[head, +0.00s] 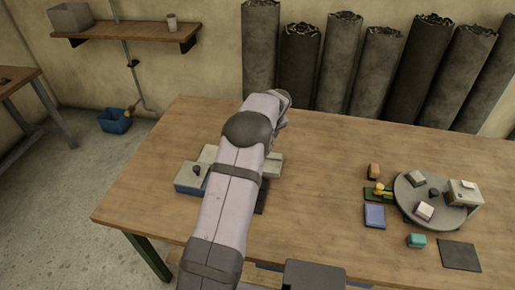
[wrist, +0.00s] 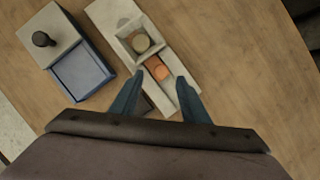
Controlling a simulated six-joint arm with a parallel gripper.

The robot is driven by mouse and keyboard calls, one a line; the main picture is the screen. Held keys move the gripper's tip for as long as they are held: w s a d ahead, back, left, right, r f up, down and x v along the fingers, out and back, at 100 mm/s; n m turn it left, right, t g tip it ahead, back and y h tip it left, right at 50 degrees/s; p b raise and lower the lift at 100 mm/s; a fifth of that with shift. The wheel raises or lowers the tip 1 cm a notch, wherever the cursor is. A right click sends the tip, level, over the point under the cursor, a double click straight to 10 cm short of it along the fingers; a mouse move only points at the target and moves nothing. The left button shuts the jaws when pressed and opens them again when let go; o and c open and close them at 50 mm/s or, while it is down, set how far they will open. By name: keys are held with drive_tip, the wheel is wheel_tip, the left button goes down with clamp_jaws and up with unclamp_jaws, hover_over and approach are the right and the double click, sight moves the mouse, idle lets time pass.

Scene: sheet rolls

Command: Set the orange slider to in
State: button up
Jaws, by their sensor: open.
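The orange slider (wrist: 157,68) sits in the channel of a long cream housing (wrist: 113,12) in the wrist view. In the head view my arm covers the slider and gripper; part of the cream housing (head: 272,164) shows beside the arm.
Left of the housing is a grey box with a dark knob (wrist: 42,39) and a blue open tray (wrist: 82,75). On the table's right are a round grey stand (head: 408,198) bearing small blocks, a blue block (head: 375,215) and a teal block (head: 416,240). The table middle is clear.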

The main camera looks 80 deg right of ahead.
drive_tip(key=shift+v, duration=1)
